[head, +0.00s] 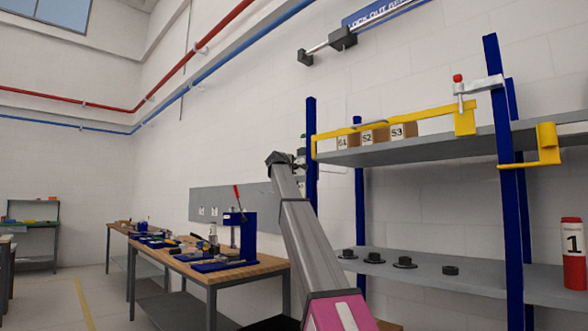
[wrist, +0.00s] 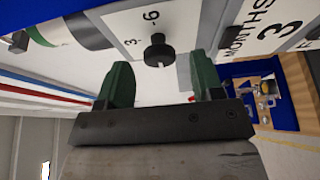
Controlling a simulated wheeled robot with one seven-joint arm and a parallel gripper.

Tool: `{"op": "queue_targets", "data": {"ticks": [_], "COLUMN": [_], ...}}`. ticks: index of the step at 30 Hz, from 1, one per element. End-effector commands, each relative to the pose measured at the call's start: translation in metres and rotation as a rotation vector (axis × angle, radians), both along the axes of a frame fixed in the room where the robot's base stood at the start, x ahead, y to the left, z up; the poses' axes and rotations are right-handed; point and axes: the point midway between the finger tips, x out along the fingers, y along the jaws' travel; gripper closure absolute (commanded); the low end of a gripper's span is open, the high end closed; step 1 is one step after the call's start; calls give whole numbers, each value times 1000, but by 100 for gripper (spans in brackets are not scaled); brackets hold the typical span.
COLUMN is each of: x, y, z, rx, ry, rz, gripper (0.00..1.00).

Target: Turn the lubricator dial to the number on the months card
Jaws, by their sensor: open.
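In the wrist view, a small black dial knob (wrist: 157,52) sits on a white plate printed with "3" and "6". Its pointer direction is too small to tell. A white card (wrist: 272,30) with a large "3" and tilted, partly cut lettering, seemingly "MONTHS", is at the upper right. My gripper (wrist: 162,72) has two green fingers spread apart. The knob shows between and beyond them, with no contact visible. In the head view, my gripper's dark wrist end (head: 281,158) is by the left shelf post; its fingers are mostly hidden.
A blue-posted shelf rack (head: 311,160) holds boxes marked S1, S2 and S3, black knob-like parts (head: 404,262) and a red cylinder (head: 573,255) labelled "1". A workbench (head: 240,272) with tools stands left. A white cylinder with a dark band (wrist: 75,32) lies beside the dial plate.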

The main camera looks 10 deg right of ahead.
Motion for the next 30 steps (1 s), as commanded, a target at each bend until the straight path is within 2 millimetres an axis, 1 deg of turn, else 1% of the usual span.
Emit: {"op": "queue_targets", "data": {"ticks": [1,5,14,15,17,18,19,30], "x": [9,18,19,19,19,19,19,19], "y": [-4,-11,-12,-12,-12,-12,-12,-12], "z": [1,0,0,0,0,0,0,-1], "rx": [1,1,1,1,1,1,1,26], "ry": [1,0,-1,-1,-1,-1,-1,-34], "rz": [-1,0,0,0,0,0,0,-1], "gripper": [39,39,39,52,72,85,88,88]}}
